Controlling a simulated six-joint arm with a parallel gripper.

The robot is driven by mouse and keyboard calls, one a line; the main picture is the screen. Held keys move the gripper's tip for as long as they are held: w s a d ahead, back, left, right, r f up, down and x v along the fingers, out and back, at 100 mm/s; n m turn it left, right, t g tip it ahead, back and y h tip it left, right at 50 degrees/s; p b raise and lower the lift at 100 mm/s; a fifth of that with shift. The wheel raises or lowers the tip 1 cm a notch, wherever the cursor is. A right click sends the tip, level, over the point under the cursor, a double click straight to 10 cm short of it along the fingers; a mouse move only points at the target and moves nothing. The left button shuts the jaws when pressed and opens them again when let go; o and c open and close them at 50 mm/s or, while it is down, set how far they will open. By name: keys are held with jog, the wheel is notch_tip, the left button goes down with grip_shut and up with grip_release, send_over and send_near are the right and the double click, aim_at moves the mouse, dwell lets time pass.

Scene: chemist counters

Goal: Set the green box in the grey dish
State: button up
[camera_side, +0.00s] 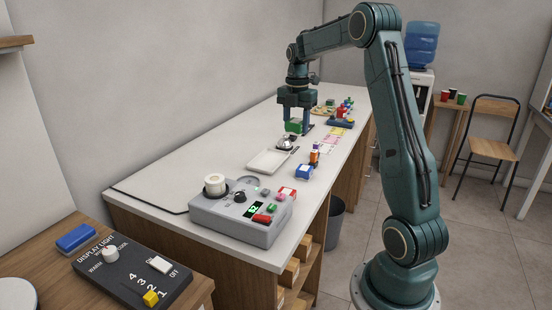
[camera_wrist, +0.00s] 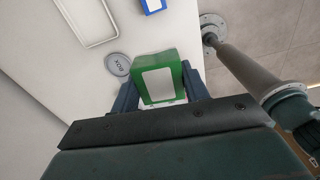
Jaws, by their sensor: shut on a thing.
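My gripper (camera_side: 296,129) points down over the counter and is shut on the green box (camera_side: 293,126). In the wrist view the green box (camera_wrist: 166,62) sits between my two fingers (camera_wrist: 160,92), with a pale label on the side facing the camera. In the side view what looks like the dish (camera_side: 285,143) is on the counter, below and slightly left of the box. The box appears held above the counter; its exact height is hard to tell.
A white tray (camera_side: 267,161) lies nearer the side camera than the dish. A blue box (camera_side: 304,172) and an orange bottle (camera_side: 314,155) stand right of it. A grey control unit (camera_side: 240,222) stands at the near end. Several coloured items stand behind my gripper.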

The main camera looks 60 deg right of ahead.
jog(key=w+a+r, duration=0.1)
jog(key=w+a, duration=0.2)
jog(key=w, duration=0.4)
jog(key=w+a, duration=0.2)
jog(key=w, duration=0.6)
jog(key=shift+n, duration=0.4)
notch_tip(320, 180, down, 16)
jog(key=shift+a+r, duration=0.1)
jog(key=shift+r, duration=0.05)
jog(key=shift+f, duration=2.1)
jog(key=shift+f, duration=0.35)
jog(key=o, duration=1)
jog(key=shift+r, duration=0.1)
